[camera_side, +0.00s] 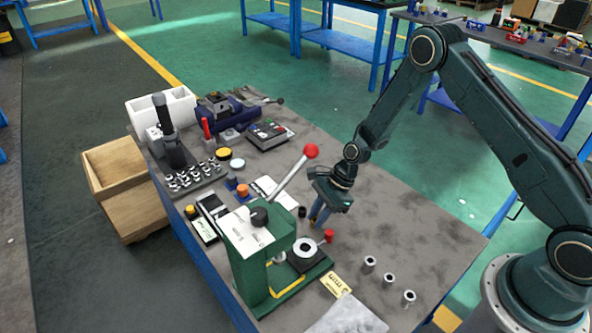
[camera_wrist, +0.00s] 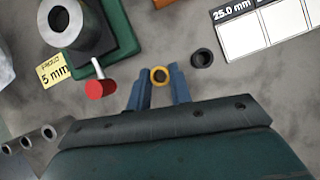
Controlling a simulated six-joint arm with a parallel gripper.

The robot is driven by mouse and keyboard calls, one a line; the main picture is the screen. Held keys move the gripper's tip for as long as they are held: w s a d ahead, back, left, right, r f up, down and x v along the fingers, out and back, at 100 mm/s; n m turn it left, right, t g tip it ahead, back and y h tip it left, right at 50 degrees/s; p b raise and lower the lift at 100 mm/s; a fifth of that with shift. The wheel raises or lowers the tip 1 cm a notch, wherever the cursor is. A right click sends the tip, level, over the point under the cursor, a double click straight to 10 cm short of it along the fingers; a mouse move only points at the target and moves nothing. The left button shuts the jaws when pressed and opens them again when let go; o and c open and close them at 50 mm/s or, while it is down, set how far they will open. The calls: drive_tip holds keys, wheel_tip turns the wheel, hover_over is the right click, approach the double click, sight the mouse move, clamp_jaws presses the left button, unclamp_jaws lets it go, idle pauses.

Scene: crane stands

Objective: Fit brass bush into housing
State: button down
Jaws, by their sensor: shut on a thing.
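My gripper (camera_side: 319,214) hangs over the table just right of the green press. In the wrist view its blue fingers (camera_wrist: 160,90) are shut on a small brass bush (camera_wrist: 160,76), whose ring face shows between the tips. In the side view the bush is too small to make out. The housing (camera_side: 305,247), a silver ring with a dark bore, sits on the press base below and left of the gripper. It also shows at the top left of the wrist view (camera_wrist: 66,24). The bush is apart from the housing.
The green press (camera_side: 246,262) has a lever with a red ball (camera_side: 311,151) rising near my gripper. A red-knobbed handle (camera_wrist: 96,88) juts beside the housing. A black ring (camera_wrist: 202,58) lies near the bush. Three silver sleeves (camera_side: 389,280) stand at right.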

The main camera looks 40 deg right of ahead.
wheel_tip(320, 180, up, 20)
drive_tip(key=shift+f, duration=0.2)
idle(0.4)
idle(0.5)
drive_tip(key=s+d+f, duration=0.9)
drive_tip(key=s+f, duration=0.1)
drive_tip(key=f, duration=0.1)
drive_tip(key=w+a, duration=0.1)
drive_tip(key=a, duration=0.4)
drive_tip(key=w+a, duration=0.1)
drive_tip(key=a, duration=0.5)
drive_tip(key=w+a, duration=0.1)
drive_tip(key=a, duration=0.5)
drive_tip(key=shift+a+r, duration=0.1)
drive_tip(key=shift+a, duration=0.05)
drive_tip(key=shift+w+a, duration=0.15)
drive_tip(key=shift+a, duration=0.4)
drive_tip(key=shift+d+f, duration=0.1)
drive_tip(key=shift+f, duration=1.7)
